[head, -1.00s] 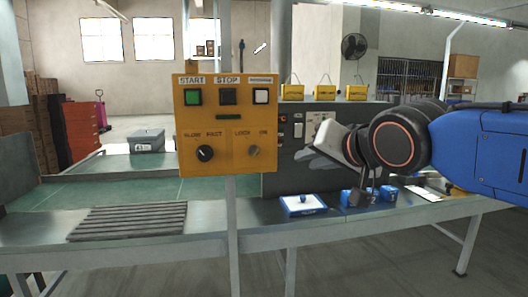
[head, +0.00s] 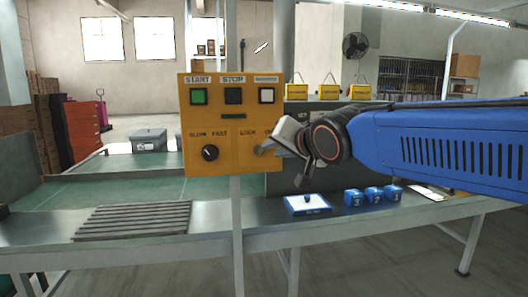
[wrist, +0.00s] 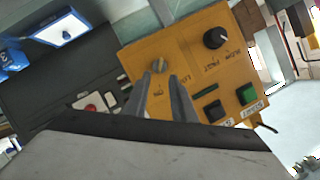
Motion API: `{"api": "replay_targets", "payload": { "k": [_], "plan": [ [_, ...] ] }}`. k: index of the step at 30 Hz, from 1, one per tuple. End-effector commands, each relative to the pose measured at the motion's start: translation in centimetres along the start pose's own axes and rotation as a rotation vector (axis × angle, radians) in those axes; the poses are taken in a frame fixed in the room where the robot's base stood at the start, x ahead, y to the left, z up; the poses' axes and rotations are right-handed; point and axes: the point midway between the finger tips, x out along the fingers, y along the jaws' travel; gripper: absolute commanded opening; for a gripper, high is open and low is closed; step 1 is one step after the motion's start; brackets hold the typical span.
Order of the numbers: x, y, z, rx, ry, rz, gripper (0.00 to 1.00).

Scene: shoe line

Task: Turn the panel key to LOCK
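The yellow panel (head: 232,120) carries the LOCK/ON key. In the wrist view the key (wrist: 158,65) is a small grey knob on the panel, just beyond my fingertips. My gripper (wrist: 161,77) is open, with its two grey fingers apart and nothing visible between them. Whether the fingertips touch the key or panel I cannot tell.
The panel also holds a black SLOW/FAST knob (head: 210,153), a green START button (head: 198,96), a black STOP button (head: 233,96) and a white button (head: 266,95). A grey post supports it before the bench. Blue boxes (head: 371,195) and a white-topped tray (head: 307,205) stand right of it.

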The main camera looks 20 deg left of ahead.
Motion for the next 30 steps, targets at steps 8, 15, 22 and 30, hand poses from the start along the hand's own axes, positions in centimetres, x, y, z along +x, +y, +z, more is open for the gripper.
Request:
{"api": "replay_targets", "payload": {
  "k": [8, 15, 22, 30],
  "plan": [
    [4.5, 0.1, 0.1, -0.001, -0.002, 0.002, 0.23],
    [7.0, 0.0, 0.0, 0.0, 0.0, 0.0, 0.23],
    [7.6, 0.0, 0.0, -0.001, 0.0, 0.0, 0.23],
    [7.6, 0.0, 0.0, 0.0, 0.0, 0.0, 0.07]
  ]
}}
